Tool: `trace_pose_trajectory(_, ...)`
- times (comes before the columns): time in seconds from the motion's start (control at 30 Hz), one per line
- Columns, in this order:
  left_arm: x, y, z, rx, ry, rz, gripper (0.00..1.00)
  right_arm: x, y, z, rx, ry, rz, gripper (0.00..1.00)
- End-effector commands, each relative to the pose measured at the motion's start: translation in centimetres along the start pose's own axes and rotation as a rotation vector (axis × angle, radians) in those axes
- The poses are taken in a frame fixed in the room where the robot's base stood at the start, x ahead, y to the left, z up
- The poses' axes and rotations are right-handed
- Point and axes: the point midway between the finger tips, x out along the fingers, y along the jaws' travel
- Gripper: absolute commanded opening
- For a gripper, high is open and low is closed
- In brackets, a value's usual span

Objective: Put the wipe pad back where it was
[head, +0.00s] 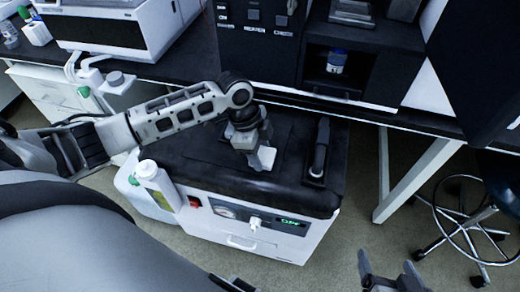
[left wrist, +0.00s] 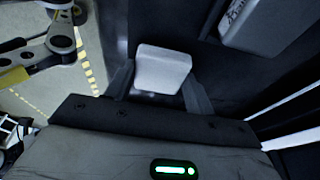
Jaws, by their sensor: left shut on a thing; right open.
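The wipe pad (head: 265,158) is a small white block. My left gripper (head: 256,156) is shut on it, over the dark top of the white cabinet. In the head view I cannot tell whether the pad touches that top. In the left wrist view the pad (left wrist: 163,68) sits between the two dark fingers of my left gripper (left wrist: 160,88). My right gripper (head: 392,282) is open and empty at the bottom edge of the head view, away from the cabinet.
The white cabinet's dark top (head: 285,190) has bare room around the gripper. Behind is a bench with a black instrument (head: 258,45). A stool (head: 475,225) stands right.

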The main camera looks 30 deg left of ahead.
Motion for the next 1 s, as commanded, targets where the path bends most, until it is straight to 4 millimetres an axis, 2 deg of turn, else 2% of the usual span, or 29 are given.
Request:
trace_pose_trajectory(0.07,0.2,0.0,0.1,0.000,-0.001,0.001,0.35,0.0,0.0,0.1,0.000,-0.001,0.000,0.80)
trace_pose_trajectory(0.1,0.3,0.0,0.1,0.000,-0.001,0.001,0.56,0.0,0.0,0.1,0.000,-0.002,0.000,0.80)
trace_pose_trajectory(0.17,0.3,0.0,0.1,0.000,-0.001,0.001,0.73,0.0,0.0,0.1,-0.001,-0.002,0.000,0.80)
trace_pose_trajectory(0.2,0.3,0.0,0.1,0.000,-0.001,0.001,0.75,0.0,0.0,0.1,-0.001,-0.003,0.000,0.80)
trace_pose_trajectory(0.47,0.2,0.0,0.1,0.000,0.000,0.000,0.75,0.0,0.1,0.2,-0.004,-0.004,0.000,0.80)
trace_pose_trajectory(0.57,-0.5,-0.1,0.0,0.000,0.000,-0.002,0.75,-0.1,0.1,0.1,-0.005,-0.004,0.000,0.80)
trace_pose_trajectory(0.67,-2.0,-0.1,0.0,0.001,-0.001,-0.003,0.75,-0.2,0.1,0.0,-0.007,-0.005,0.001,0.80)
trace_pose_trajectory(1.0,-9.2,-0.1,0.0,0.000,-0.001,-0.003,0.75,-0.4,0.2,0.2,-0.017,-0.023,0.006,0.80)
